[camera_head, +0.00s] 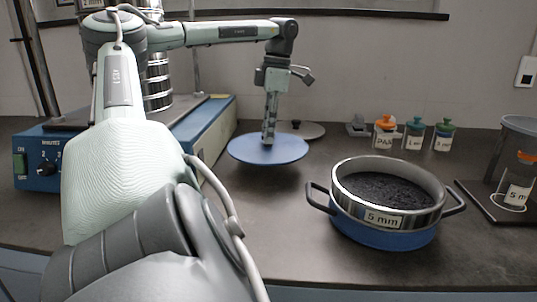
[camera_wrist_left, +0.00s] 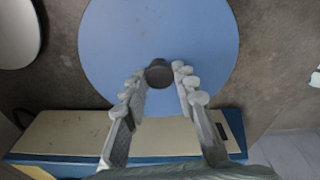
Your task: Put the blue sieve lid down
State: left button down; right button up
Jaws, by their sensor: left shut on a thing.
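The blue sieve lid (camera_head: 285,150) is a flat round disc with a dark knob in its middle. In the head view it is level, close above or on the dark bench, and I cannot tell if it touches. My left gripper (camera_head: 268,138) comes down from above and is shut on the lid's knob. In the left wrist view the lid (camera_wrist_left: 120,50) fills the top middle, and the fingers of my left gripper (camera_wrist_left: 158,80) stand on both sides of the dark knob (camera_wrist_left: 159,72). My right gripper is not in view.
A 5 mm sieve (camera_head: 385,212) with dark grains sits in a blue handled pan (camera_head: 380,233) at right. A grey lid (camera_head: 305,129) lies behind the blue lid. Small jars (camera_head: 414,133) stand at the back. The blue shaker base (camera_head: 40,170) is at left. The bench's front middle is clear.

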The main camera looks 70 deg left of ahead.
aim_at(269, 147)
pick_arm(q)
notch_tip(269, 147, down, 4)
jog(key=shift+f, duration=0.35)
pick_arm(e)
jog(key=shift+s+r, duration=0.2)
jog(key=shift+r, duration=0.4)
pick_arm(q)
jog(key=shift+f+b, duration=0.2)
jog(key=shift+b, duration=0.1)
jog(key=c, duration=1.2)
grip_release()
jog(key=shift+r, duration=0.1)
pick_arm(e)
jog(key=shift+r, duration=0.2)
pick_arm(q)
jog(key=shift+r, duration=0.1)
jog(key=shift+r, duration=0.3)
notch_tip(269, 147, up, 11)
jog(key=w+p, duration=0.1)
jog(key=p, duration=0.1)
jog(key=shift+w+d+r, duration=0.2)
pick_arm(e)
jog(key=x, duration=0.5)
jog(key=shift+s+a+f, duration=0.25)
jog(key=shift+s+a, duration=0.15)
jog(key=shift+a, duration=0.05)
